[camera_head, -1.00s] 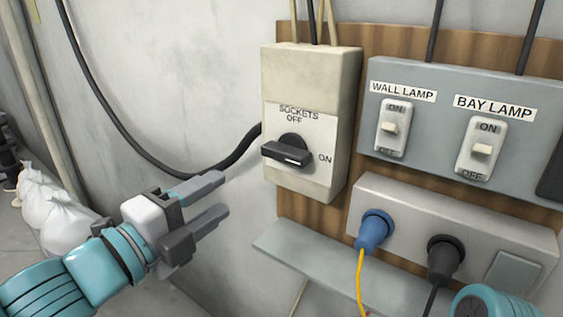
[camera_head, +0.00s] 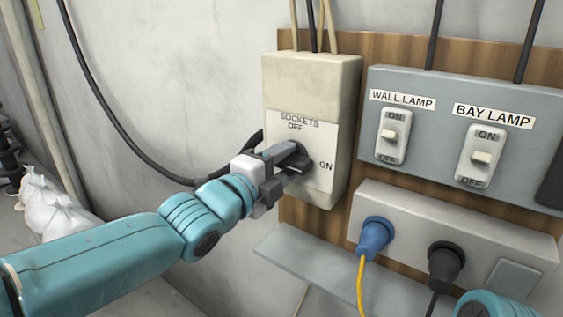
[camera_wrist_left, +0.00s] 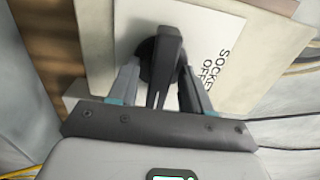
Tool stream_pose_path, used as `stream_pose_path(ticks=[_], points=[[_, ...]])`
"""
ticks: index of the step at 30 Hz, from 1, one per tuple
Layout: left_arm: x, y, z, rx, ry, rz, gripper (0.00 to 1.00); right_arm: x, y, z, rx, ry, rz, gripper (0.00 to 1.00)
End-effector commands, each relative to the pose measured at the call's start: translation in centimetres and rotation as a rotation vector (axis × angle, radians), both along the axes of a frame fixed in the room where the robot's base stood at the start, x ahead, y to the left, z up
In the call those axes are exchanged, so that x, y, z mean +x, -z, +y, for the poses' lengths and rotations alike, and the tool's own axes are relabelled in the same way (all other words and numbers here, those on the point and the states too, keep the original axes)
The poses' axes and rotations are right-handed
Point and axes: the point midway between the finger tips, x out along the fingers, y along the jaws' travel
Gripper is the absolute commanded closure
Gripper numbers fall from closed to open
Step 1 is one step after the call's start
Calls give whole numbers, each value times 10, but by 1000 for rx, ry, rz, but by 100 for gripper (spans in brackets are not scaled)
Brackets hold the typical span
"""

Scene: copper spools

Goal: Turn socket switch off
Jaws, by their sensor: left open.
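The sockets switch is a cream box (camera_head: 312,78) on the wall with a white label reading SOCKETS, OFF at the top and ON at the right. Its black rotary handle (camera_head: 304,160) lies sideways, its far end towards ON. My left gripper (camera_head: 289,163) is at the handle, with its fingers on either side of it and partly hiding it. In the left wrist view the black handle (camera_wrist_left: 166,52) stands between the two open fingers (camera_wrist_left: 160,90); I cannot tell if they touch it. My right gripper is not in view.
A grey panel (camera_head: 430,120) at the right carries wall lamp and bay lamp switches. Below, a socket strip (camera_head: 410,215) holds a blue plug (camera_head: 374,238) and a black plug (camera_head: 445,262). A narrow grey shelf (camera_head: 300,268) juts out under the box. A black cable (camera_head: 92,105) hangs at the left.

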Motion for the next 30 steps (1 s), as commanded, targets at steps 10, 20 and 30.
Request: stream_pose_path(ticks=[10, 20, 30], points=[[0, 0, 1, 1, -1, -1, 100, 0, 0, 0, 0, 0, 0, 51], [0, 0, 1, -25, 0, 18, 100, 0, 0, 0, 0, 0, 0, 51], [0, 0, 1, -199, -1, 145, 100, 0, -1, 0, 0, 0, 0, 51]])
